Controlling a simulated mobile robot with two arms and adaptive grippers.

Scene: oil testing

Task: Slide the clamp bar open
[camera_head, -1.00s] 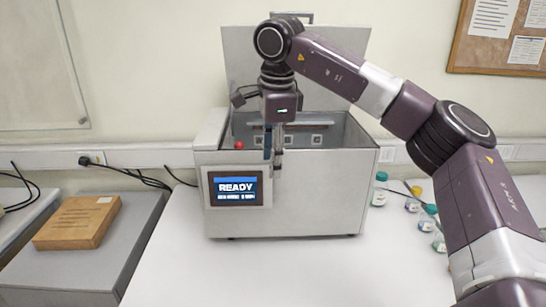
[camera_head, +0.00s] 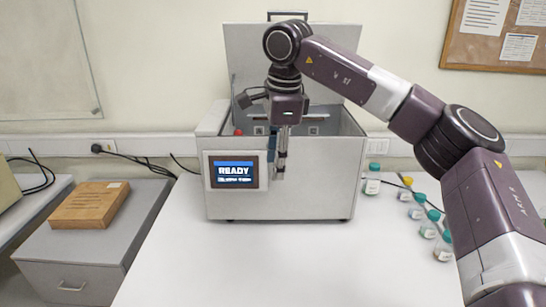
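The tester is a light grey box (camera_head: 325,190) with its lid (camera_head: 340,62) raised and a screen (camera_head: 235,172) reading READY. A small red knob (camera_head: 238,132) shows at the left inside its open top. I cannot make out the clamp bar clearly; my gripper and the front wall hide part of the interior. My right gripper (camera_head: 277,170) points down at the front rim of the tester, right of the screen and of the red knob. Its fingers are seen edge-on, so their gap and any contact cannot be judged. My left gripper is out of view.
Several small bottles with teal caps (camera_head: 372,180) stand right of the tester, beside my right arm. Black cables run behind. The white table (camera_head: 250,265) is clear in front of the tester.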

